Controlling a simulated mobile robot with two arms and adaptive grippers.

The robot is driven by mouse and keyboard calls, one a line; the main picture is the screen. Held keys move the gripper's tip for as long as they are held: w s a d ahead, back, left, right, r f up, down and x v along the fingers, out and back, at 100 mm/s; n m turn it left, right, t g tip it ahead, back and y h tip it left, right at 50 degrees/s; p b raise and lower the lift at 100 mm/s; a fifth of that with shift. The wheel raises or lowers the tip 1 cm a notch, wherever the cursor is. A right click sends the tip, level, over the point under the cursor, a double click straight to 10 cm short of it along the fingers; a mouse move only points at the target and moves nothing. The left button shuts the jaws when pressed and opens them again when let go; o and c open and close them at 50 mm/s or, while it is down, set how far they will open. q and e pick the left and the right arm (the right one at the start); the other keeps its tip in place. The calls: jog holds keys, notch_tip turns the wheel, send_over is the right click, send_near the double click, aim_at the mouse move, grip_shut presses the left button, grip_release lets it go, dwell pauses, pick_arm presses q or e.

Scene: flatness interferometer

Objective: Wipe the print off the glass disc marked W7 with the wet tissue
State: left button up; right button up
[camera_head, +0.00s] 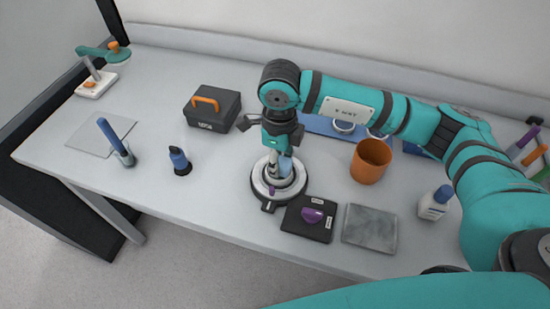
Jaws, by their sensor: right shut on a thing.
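My right gripper (284,157) points down over a round white-and-grey stand (265,190) in the middle of the table. It is shut on a small pale-blue thing (286,168), which looks like the tissue, just above or touching the stand's top. Gripper and stand blur together here, so I cannot tell contact. A glass disc on the stand, its W7 mark and any print cannot be made out. Pale round discs (343,127) lie on a blue mat (316,124) behind, partly hidden by my right arm. My left gripper is not in view.
A black pad with a purple piece (312,214) and a grey slab (369,228) lie in front. An orange cup (370,160) and white bottle (435,203) stand right.

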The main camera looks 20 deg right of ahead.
jog(key=shift+r, duration=0.1)
jog(key=shift+r+p, duration=2)
jog(key=shift+r, duration=1.95)
